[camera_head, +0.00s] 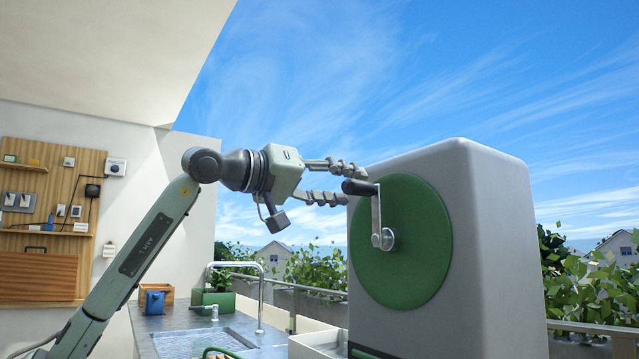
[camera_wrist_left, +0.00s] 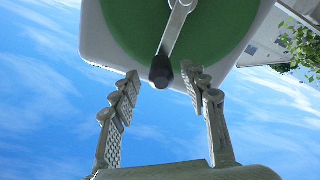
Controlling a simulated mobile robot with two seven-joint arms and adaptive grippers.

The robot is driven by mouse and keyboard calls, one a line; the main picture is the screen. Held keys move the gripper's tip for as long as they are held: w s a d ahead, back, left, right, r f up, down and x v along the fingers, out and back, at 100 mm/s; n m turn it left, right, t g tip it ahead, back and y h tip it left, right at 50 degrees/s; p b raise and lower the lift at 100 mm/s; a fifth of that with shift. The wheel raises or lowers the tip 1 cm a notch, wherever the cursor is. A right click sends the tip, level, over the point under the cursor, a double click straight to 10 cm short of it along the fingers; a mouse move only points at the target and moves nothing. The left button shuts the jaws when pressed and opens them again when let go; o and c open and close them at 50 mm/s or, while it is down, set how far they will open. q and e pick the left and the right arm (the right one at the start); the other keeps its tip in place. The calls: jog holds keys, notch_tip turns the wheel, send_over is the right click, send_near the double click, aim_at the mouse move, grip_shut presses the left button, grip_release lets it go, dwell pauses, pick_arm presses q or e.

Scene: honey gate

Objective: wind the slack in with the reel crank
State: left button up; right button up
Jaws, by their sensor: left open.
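The reel is a grey housing (camera_head: 490,230) with a round green disc (camera_head: 420,250) on its face. A metal crank arm (camera_head: 376,215) runs up from the disc's hub, with a dark handle (camera_head: 360,187) at its top end pointing toward my gripper. My left gripper (camera_head: 350,183) is open, its fingers above and below the handle in the head view. In the left wrist view the handle (camera_wrist_left: 160,74) lies between the two fingertips, with gaps visible beside it. Contact cannot be seen. No line or slack shows. My right gripper is not in view.
A counter with a sink (camera_head: 200,343) and tap (camera_head: 262,290) stands below and behind my left arm. A pale tray (camera_head: 318,346) sits beside the housing's foot. A railing with planters (camera_head: 310,303) runs behind. Open sky surrounds the gripper above.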

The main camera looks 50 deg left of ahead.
pick_arm(q)
jog(key=s, duration=0.5)
jog(key=shift+a, duration=0.15)
jog(key=shift+s, duration=0.35)
jog(key=shift+f, duration=0.1)
